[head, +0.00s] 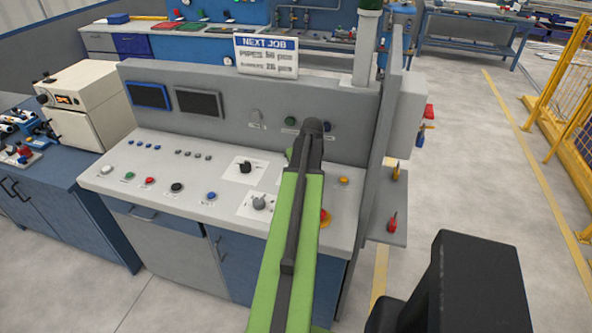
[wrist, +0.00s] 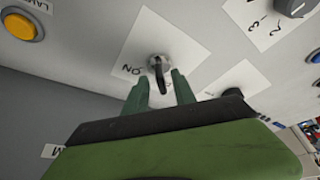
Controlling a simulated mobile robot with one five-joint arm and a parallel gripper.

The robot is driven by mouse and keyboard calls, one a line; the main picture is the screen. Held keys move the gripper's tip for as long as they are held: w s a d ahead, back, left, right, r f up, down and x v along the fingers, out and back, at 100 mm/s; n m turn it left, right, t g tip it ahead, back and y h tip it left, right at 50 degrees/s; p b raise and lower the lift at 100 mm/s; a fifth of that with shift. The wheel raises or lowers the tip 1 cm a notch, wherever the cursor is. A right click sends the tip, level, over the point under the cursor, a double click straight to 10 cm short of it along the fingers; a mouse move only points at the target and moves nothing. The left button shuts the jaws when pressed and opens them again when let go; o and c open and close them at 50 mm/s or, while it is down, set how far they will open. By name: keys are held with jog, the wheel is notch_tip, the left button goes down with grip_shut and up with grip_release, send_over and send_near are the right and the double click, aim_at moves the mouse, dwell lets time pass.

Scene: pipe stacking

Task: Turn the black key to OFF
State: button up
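The black key (wrist: 161,79) sits in a round silver lock on a white card (wrist: 183,44) in the wrist view. The card's word ON shows left of the lock; I see no OFF label. The key's handle points down the picture, toward my gripper. My gripper (wrist: 160,88) is open, with one green finger on each side of the key handle. Gaps seem to show between the handle and both fingers; contact cannot be told for sure. In the head view my arm hides the key and the fingertips above the sloped grey console (head: 125,165).
An orange button (wrist: 22,25) lies at the upper left in the wrist view. A dark knob (wrist: 294,7) on a numbered card is at the upper right. In the head view, a black selector (head: 245,167) and grey selector (head: 259,203) are left of my arm. An upright panel (head: 345,110) rises behind.

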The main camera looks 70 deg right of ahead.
jog(key=p+v, duration=1.6)
jog(key=v, duration=0.1)
jog(key=shift+r, duration=0.2)
